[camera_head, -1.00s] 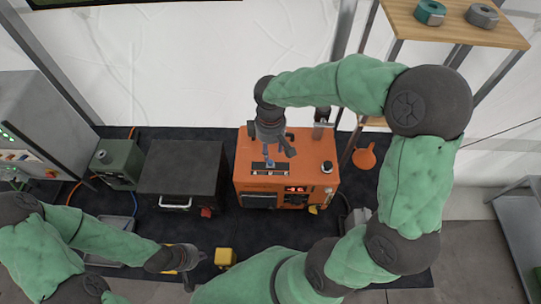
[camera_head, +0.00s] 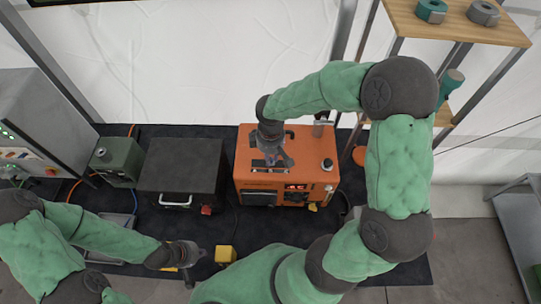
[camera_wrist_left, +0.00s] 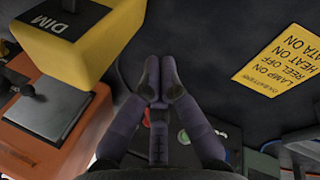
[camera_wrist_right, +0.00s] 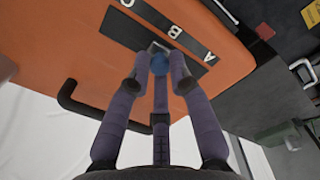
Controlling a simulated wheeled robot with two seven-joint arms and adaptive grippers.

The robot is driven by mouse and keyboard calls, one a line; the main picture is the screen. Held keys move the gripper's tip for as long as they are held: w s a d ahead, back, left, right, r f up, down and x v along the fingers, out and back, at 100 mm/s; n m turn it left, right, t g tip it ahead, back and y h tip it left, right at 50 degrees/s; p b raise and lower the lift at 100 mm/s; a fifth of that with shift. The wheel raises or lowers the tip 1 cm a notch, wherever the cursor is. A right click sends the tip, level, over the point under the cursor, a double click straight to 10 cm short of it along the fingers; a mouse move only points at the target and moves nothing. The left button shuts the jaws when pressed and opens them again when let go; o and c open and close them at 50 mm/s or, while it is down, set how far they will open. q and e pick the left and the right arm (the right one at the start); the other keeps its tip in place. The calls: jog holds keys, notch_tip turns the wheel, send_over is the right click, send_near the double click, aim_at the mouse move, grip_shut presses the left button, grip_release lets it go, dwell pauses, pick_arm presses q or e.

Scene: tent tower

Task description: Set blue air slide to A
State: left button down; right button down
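The blue air slide (camera_wrist_right: 160,62) is a small blue knob on a black slotted plate on top of the orange machine (camera_head: 326,150). A black strip beside the slot carries the letters A (camera_wrist_right: 207,56), B and C. The knob appears roughly level with B, but its exact setting is unclear. My right gripper (camera_wrist_right: 159,78) points down at the knob, its fingers apart on either side of it. I cannot tell whether they touch it. In the head view the right gripper (camera_head: 277,158) hides the knob. My left gripper (camera_wrist_left: 159,72) has its fingers together, empty, low at the front left.
A yellow DIM box (camera_wrist_left: 65,30) is close to my left gripper. A dark box (camera_head: 182,165) and a green unit (camera_head: 117,160) stand left of the orange machine. A wooden shelf (camera_head: 455,30) rises at the right. A black handle (camera_wrist_right: 75,100) is near my right fingers.

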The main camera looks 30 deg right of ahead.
jog(key=shift+w+a+b, duration=0.15)
jog(key=shift+w+a, duration=0.25)
jog(key=shift+a, duration=0.3)
jog(key=shift+w+a+b, duration=0.15)
jog(key=shift+w+a, duration=0.3)
jog(key=shift+a, duration=0.2)
jog(key=shift+w+a+b, duration=0.15)
jog(key=shift+w+a, duration=0.25)
jog(key=shift+a, duration=0.3)
jog(key=shift+d, duration=0.1)
jog(key=c, duration=1.4)
grip_release()
jog(key=shift+c, duration=0.2)
jog(key=o, duration=0.3)
jog(key=shift+w+a, duration=0.1)
jog(key=shift+a, duration=0.15)
jog(key=shift+d+r, duration=0.1)
jog(key=shift+r, duration=0.3)
notch_tip(320, 180, up, 11)
